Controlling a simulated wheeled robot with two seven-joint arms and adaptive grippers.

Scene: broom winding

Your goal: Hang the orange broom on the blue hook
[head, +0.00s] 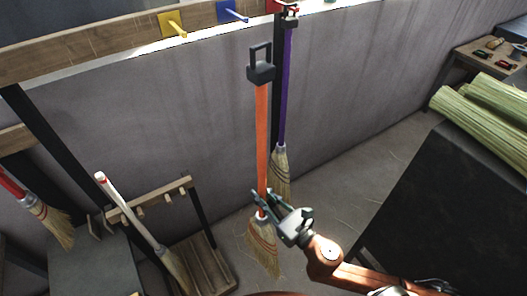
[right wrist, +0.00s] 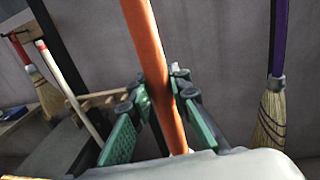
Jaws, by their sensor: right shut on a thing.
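The orange broom (head: 262,140) stands upright in the head view, with a dark loop cap (head: 261,66) on top and straw bristles (head: 263,246) at the bottom. My right gripper (head: 264,203) is shut on its handle low down, just above the bristles. In the right wrist view, the orange handle (right wrist: 152,60) runs between the green finger pads. The blue hook (head: 233,11) is on the wall rail, up and to the left of the loop cap in the picture, apart from it. My left gripper is not in view.
A yellow hook (head: 172,24) is left of the blue one. A purple broom (head: 284,100) hangs close behind the orange broom, on the right. A white-handled broom (head: 130,210) leans on a wooden rack (head: 205,262). Straw bundles (head: 480,112) lie on a dark bench at right.

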